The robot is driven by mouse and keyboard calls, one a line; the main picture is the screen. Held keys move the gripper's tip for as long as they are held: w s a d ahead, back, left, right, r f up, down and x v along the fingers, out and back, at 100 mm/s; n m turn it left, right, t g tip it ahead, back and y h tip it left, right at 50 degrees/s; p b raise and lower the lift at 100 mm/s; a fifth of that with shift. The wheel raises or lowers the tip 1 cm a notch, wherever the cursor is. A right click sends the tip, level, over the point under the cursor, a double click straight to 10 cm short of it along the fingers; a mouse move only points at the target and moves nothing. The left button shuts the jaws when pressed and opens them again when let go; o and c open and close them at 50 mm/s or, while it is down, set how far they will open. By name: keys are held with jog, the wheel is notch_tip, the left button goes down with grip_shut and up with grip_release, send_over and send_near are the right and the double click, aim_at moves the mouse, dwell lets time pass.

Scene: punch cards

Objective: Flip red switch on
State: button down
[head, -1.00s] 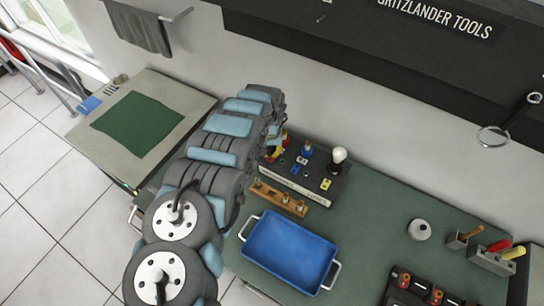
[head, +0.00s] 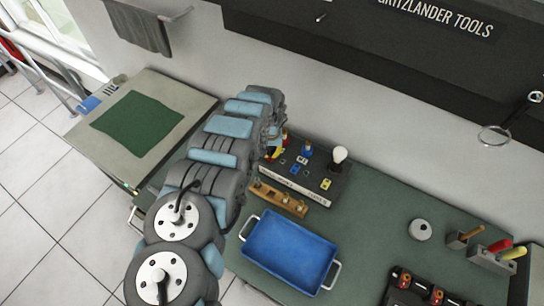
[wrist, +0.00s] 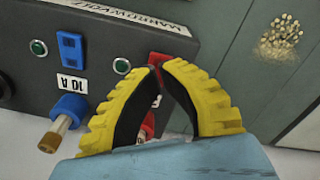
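The red switch (wrist: 171,58) sits on the dark control box (wrist: 210,20) in the wrist view, just past my fingertips and partly covered by them. Whether it is on or off cannot be told. My gripper (wrist: 161,66) has yellow ribbed fingers with black pads; the tips are together, with nothing visible held between them. They are at or very near the switch; contact is unclear. A red part (wrist: 148,122) shows behind the fingers. In the head view the box (head: 318,187) is at the table's back, with my yellow fingers at its left end and the red switch not discernible.
The box also carries a blue switch (wrist: 70,50), green lamps (wrist: 121,66), a blue plug (wrist: 66,115) and a white bulb (head: 340,154). A wooden rack (head: 278,197) and blue tray (head: 288,252) stand in front. The table right of the tray is partly clear.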

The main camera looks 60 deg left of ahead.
aim_at(270, 159)
jog(key=shift+f+b, duration=0.8)
jog(key=shift+f, duration=0.65)
dwell(1.0)
jog(key=shift+r+p, duration=2.45)
jog(key=shift+r, duration=1.1)
